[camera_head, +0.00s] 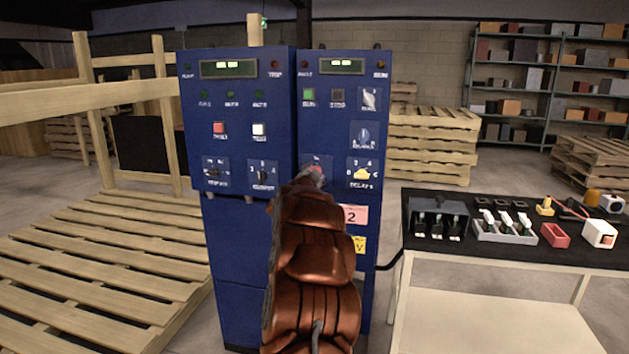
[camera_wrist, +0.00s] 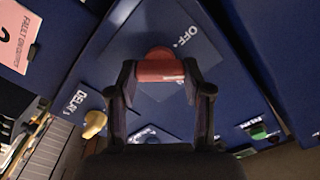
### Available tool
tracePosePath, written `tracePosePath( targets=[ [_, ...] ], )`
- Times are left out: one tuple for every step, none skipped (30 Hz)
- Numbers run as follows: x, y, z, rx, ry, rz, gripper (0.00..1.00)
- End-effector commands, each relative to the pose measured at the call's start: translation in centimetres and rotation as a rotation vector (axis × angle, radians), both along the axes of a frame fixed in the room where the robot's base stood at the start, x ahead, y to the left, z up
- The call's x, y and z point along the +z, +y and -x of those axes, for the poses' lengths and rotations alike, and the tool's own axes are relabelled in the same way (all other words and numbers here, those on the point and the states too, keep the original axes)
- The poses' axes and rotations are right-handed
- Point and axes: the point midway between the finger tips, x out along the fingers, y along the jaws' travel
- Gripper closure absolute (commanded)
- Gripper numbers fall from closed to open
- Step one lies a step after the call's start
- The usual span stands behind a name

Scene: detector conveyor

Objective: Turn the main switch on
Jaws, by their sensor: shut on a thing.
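The main switch (camera_wrist: 160,66) is a red knob on the blue cabinet front. In the wrist view it sits between my two fingertips, on a blue plate with the word OFF beside it. My gripper (camera_wrist: 161,84) is shut on this red knob. In the head view my brown arm rises in front of the right cabinet (camera_head: 318,110) and covers most of the switch. Only a small red bit shows at the arm's tip, and my fingers are hidden there.
A yellow delay knob (camera_head: 361,173) is just right of my arm; it also shows in the wrist view (camera_wrist: 95,124). The left cabinet (camera_head: 238,130) stands alongside. Pallets (camera_head: 90,260) lie at left.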

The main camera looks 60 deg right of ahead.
Motion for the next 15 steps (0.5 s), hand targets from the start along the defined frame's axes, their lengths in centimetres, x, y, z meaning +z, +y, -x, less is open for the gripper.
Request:
tracePosePath(
  targets=[
    [-0.57, 0.11, -0.16, 0.003, -0.042, -0.019, 0.85],
    [-0.59, 0.09, -0.13, 0.002, -0.069, -0.030, 0.85],
    [-0.54, 0.11, -0.18, 0.003, -0.105, -0.042, 0.85],
    [-0.56, 0.06, -0.09, 0.002, -0.132, -0.052, 0.85],
    [-0.53, 0.09, -0.14, 0.003, -0.159, -0.061, 0.85],
    [-0.57, 0.06, -0.09, 0.002, -0.194, -0.075, 0.85],
    [-0.58, 0.08, -0.12, 0.003, -0.221, -0.085, 0.85],
    [-0.59, 0.09, -0.13, 0.003, -0.248, -0.096, 0.85],
    [-0.66, 0.09, -0.11, 0.003, -0.282, -0.110, 0.85],
    [-0.66, 0.09, -0.10, 0.003, -0.310, -0.120, 0.85],
    [-0.64, 0.12, -0.13, 0.003, -0.336, -0.130, 0.85],
    [-0.65, 0.06, -0.04, 0.001, -0.371, -0.143, 0.85],
    [-0.59, 0.08, -0.06, 0.001, -0.397, -0.151, 0.85],
    [-0.52, 0.06, -0.04, 0.001, -0.422, -0.159, 0.85],
    [-0.52, 0.01, 0.03, 0.000, -0.457, -0.172, 0.85]
  ],
)
